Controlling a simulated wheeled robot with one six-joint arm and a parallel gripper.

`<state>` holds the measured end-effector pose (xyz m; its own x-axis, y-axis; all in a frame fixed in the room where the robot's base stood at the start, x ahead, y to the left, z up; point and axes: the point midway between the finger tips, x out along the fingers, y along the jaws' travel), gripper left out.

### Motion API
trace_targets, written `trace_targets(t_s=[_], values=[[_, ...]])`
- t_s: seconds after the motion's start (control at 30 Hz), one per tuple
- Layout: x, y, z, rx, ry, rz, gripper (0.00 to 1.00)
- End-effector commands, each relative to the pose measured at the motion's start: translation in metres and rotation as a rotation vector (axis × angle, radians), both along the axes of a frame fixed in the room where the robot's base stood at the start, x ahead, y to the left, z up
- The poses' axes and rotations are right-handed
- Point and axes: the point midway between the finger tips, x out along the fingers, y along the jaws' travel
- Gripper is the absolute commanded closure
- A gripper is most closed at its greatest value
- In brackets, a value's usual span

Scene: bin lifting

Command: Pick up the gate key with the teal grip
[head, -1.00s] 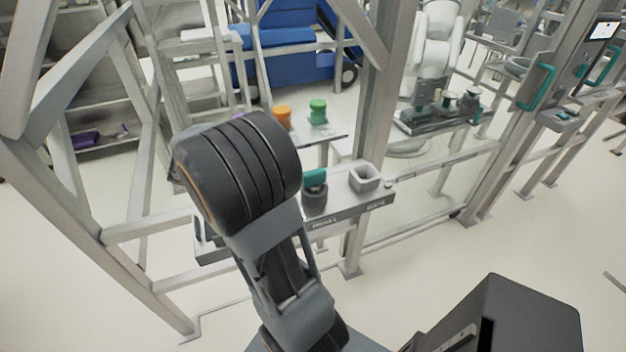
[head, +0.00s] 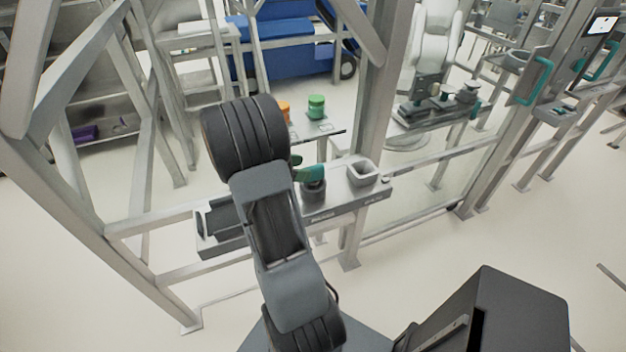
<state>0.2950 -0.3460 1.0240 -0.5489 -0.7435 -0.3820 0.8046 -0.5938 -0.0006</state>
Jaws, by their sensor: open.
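The teal grip of the gate key (head: 312,173) stands above a dark round holder (head: 314,192) on the grey shelf of the fence. A darker green piece shows just to its left, partly behind my arm; I cannot tell whether it belongs to the key. The rest of the key is not visible. The thick black wrist of my arm is just left of the key and above the shelf. My gripper is hidden behind this wrist, so its fingers do not show.
A light square cup (head: 362,170) stands right of the key on the same shelf (head: 345,203). A dark tray (head: 226,220) is at the shelf's left end. Metal posts flank the shelf. Behind it, a small table holds a green-capped item (head: 316,106) and an orange one (head: 284,109).

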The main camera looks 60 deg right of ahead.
Motion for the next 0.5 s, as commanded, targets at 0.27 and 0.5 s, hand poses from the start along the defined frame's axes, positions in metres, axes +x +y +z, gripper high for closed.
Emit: trace_targets(t_s=[0.27,0.5], values=[[-0.020,-0.027,-0.014,0.001,0.001,-0.003,0.40],[-0.025,-0.034,-0.019,0.001,-0.001,0.001,0.40]])
